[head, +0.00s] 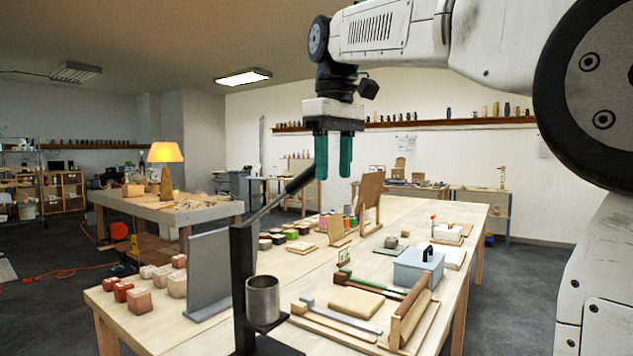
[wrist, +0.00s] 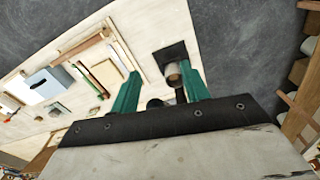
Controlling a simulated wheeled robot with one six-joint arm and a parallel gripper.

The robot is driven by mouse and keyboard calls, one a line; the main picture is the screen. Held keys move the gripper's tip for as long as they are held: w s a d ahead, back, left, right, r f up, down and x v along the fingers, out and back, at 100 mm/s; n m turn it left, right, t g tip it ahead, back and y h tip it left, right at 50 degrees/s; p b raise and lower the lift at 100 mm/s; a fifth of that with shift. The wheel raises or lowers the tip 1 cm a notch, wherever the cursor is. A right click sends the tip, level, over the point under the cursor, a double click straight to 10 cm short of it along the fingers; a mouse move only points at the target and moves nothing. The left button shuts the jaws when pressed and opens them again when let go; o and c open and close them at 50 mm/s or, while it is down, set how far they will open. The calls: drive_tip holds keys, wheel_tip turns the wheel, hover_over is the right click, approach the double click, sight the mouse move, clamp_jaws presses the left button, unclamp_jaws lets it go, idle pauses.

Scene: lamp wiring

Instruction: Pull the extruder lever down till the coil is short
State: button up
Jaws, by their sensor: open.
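The extruder stands at the near edge of the table. It has a black post (head: 241,285), a metal cylinder (head: 262,298) and a dark base (head: 272,346). Its lever (head: 299,181) is raised, slanting up to the right from the post top to a thick black grip. My gripper (head: 333,177) is open and empty, fingers pointing down, close to the grip's upper end; I cannot tell whether they touch. In the wrist view the cylinder (wrist: 173,73) and base (wrist: 171,53) show between the green fingers (wrist: 160,71). I cannot make out a coil.
The wooden table (head: 400,240) holds a grey upright panel (head: 209,270) left of the extruder and several reddish blocks (head: 138,300). Right of it are a wooden tray (head: 345,318) and a pale blue box (head: 418,265).

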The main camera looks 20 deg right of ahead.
drive_tip(key=shift+n, duration=0.6)
drive_tip(key=w+r, duration=0.3)
drive_tip(key=shift+w+d, duration=0.1)
drive_tip(key=shift+w, duration=0.2)
drive_tip(key=shift+w+a+r+n+t+h, duration=0.2)
drive_tip(key=shift+w+a+n+h, duration=0.1)
drive_tip(key=shift+w+a+n, duration=0.2)
drive_tip(key=shift+w+a+r+n+t+h, duration=0.2)
drive_tip(key=shift+w+a+n+h, duration=0.1)
drive_tip(key=shift+w+a+n, duration=0.15)
drive_tip(key=shift+w+f, duration=0.1)
drive_tip(key=f, duration=0.5)
drive_tip(key=d+f, duration=0.1)
drive_tip(key=f, duration=0.1)
drive_tip(key=shift+w+f, duration=0.2)
drive_tip(key=shift+w, duration=0.15)
clamp_jaws()
drive_tip(key=shift+d, duration=0.1)
